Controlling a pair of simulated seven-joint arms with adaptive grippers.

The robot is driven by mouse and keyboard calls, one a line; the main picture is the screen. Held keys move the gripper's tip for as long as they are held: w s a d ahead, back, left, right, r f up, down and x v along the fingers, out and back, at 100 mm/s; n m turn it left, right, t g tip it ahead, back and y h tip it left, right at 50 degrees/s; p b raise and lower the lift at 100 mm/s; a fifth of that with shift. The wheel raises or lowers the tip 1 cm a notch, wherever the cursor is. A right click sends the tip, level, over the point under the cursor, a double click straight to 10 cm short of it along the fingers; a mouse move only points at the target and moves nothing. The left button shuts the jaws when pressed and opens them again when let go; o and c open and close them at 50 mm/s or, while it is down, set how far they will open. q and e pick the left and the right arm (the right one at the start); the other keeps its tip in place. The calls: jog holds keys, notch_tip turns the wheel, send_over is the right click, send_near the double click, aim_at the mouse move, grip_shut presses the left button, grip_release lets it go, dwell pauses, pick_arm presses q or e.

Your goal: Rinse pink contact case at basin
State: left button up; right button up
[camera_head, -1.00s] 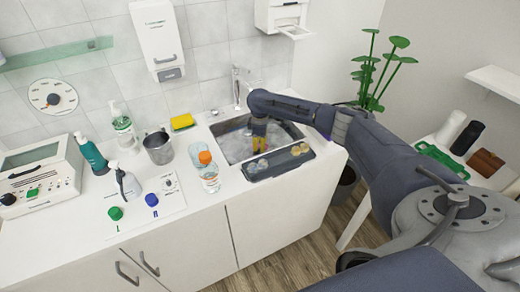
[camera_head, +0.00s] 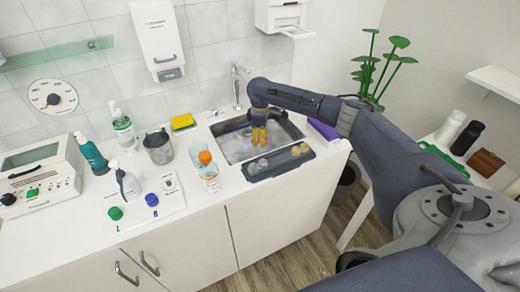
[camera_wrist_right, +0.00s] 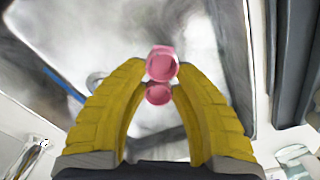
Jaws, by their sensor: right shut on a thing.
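My right gripper (camera_head: 259,137) points down over the metal basin (camera_head: 232,148), which is set in the white counter. Its yellow fingers also show in the wrist view (camera_wrist_right: 160,85), shut on the pink contact case (camera_wrist_right: 162,64). The case has two round cups, one beyond the other, between the fingertips. In the head view it is too small and too covered by the fingers to make out well. The faucet (camera_head: 237,85) stands behind the basin; I cannot tell whether water runs from it. My left gripper is not in view.
A dark tray (camera_head: 250,177) with small round items lies along the basin's front edge. An orange-capped bottle (camera_head: 209,178), a clear glass and a metal mug (camera_head: 158,148) stand left of it. A yellow sponge (camera_head: 182,121) lies behind. A purple item (camera_head: 323,130) lies to the right.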

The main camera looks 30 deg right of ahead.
jog(key=shift+r, duration=3.5)
jog(key=shift+r, duration=0.15)
jog(key=shift+r, duration=1.9)
jog(key=shift+a, duration=0.1)
